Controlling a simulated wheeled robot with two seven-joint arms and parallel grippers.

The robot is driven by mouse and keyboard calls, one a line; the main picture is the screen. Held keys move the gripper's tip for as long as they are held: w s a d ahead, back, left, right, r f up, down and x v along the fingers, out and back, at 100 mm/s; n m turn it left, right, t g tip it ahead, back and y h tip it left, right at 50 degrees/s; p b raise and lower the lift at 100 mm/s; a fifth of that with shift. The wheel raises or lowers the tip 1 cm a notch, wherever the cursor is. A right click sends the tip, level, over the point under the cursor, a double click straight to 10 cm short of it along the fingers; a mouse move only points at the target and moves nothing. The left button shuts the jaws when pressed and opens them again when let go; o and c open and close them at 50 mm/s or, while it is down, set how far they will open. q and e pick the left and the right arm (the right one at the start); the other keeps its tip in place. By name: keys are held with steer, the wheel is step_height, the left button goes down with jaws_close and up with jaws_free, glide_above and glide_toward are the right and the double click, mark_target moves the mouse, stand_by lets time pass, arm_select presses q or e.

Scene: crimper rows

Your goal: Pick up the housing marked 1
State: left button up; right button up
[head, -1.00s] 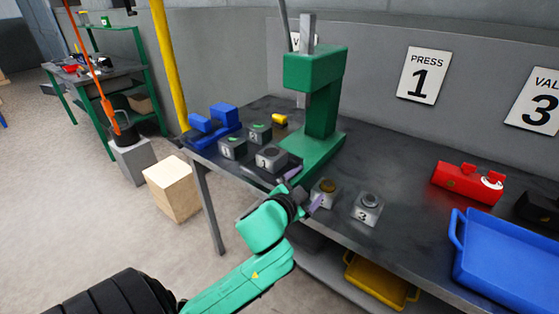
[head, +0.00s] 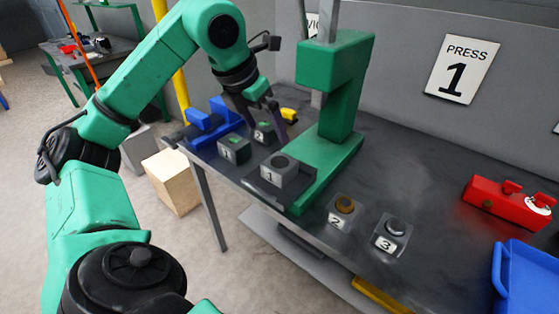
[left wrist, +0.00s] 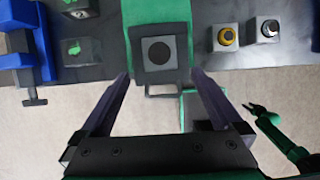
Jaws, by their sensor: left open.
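A grey block marked 1 (head: 280,171) with a dark round opening on top sits on the dark plate in front of the green press (head: 332,145). A darker block with a green patch (head: 234,150), also seemingly marked 1, stands to its left; a similar one marked 2 (head: 264,132) is behind. My left gripper (head: 264,128) is open and empty, fingers down, just behind the grey block in the head view. In the left wrist view the grey block (left wrist: 160,50) lies beyond and between the spread fingertips (left wrist: 160,74), not gripped. A dark claw (left wrist: 262,108), likely my right gripper, is small there.
Blocks marked 2 with a brass top (head: 343,210) and 3 with a silver top (head: 392,232) stand right of the press. A blue fixture (head: 213,122) and a yellow piece (head: 288,115) are nearby. A red unit (head: 508,200) and blue tray (head: 515,285) are at the right.

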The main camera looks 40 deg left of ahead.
arm_select(q)
steer(key=b, duration=0.2)
glide_above(280, 162)
steer(key=s, duration=0.3)
step_height(280, 162, down, 7)
steer(key=shift+d+r, duration=0.1)
steer(key=shift+d, duration=0.05)
steer(key=p+x, duration=0.1)
steer(key=x, duration=0.5)
steer(key=shift+w, duration=0.15)
steer(key=shift+w+f, duration=0.2)
steer(key=shift+f, duration=0.35)
steer(key=c, duration=0.5)
steer(key=shift+a+r, duration=0.1)
steer(key=shift+a, duration=0.1)
jaws_close()
arm_select(e)
steer(key=shift+s+d+f, duration=0.1)
steer(key=shift+s+f, duration=0.15)
steer(key=shift+f, duration=0.15)
